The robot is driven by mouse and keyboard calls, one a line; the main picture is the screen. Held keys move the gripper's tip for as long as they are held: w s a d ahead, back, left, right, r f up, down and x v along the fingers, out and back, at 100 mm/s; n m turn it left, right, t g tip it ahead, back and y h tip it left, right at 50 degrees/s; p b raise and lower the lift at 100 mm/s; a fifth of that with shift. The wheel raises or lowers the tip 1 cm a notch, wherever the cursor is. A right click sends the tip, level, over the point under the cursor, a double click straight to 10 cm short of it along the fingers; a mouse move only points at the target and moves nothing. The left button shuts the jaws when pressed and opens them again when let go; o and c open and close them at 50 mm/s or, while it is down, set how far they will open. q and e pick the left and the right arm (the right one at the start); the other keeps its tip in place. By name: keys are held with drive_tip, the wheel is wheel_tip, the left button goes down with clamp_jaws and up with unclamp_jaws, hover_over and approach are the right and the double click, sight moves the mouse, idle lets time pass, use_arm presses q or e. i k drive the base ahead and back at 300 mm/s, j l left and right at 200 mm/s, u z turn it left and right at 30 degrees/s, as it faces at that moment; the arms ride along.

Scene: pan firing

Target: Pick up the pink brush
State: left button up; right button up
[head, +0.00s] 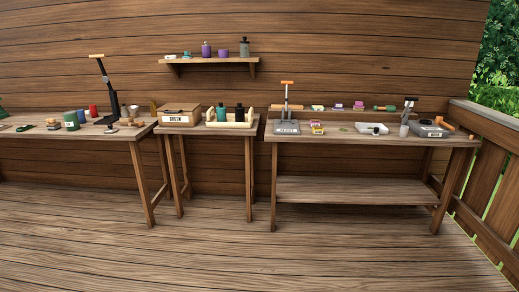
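I cannot make out a pink brush for certain at this distance. Small pink and yellow blocks (316,128) lie on the right workbench (345,138). Small pinkish-purple items (358,106) sit behind them along the bench's back edge. Any of these is too small to tell as a brush. Neither of my grippers shows in the head view.
A left table (80,134) holds a press and several small items. A narrow middle table (210,129) holds a box and a wooden caddy with bottles. A wall shelf (210,60) hangs above. A railing (490,120) bounds the right; the deck floor in front is clear.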

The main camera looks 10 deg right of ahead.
sight(358, 106)
drive_tip(key=i+z, duration=0.15)
drive_tip(key=i, duration=0.3)
drive_tip(key=i+j+z, duration=0.15)
drive_tip(key=i, duration=0.35)
drive_tip(key=i+j+z, duration=0.15)
drive_tip(key=i, duration=0.3)
drive_tip(key=i+j+z, duration=0.15)
drive_tip(key=i, duration=0.3)
drive_tip(key=i+l+z, duration=0.25)
drive_tip(key=z, duration=0.2)
drive_tip(key=i+l+z, duration=0.15)
drive_tip(key=i+z, duration=0.55)
drive_tip(key=z, duration=0.25)
drive_tip(key=i+z, duration=0.45)
drive_tip(key=i+j+z, duration=0.25)
drive_tip(key=z, duration=0.2)
drive_tip(key=i+l, duration=0.2)
drive_tip(key=i, duration=0.25)
drive_tip(key=i+l+u, duration=0.1)
drive_tip(key=i, duration=0.3)
drive_tip(key=i+l, duration=0.25)
drive_tip(key=i, duration=0.2)
drive_tip(key=u, duration=0.05)
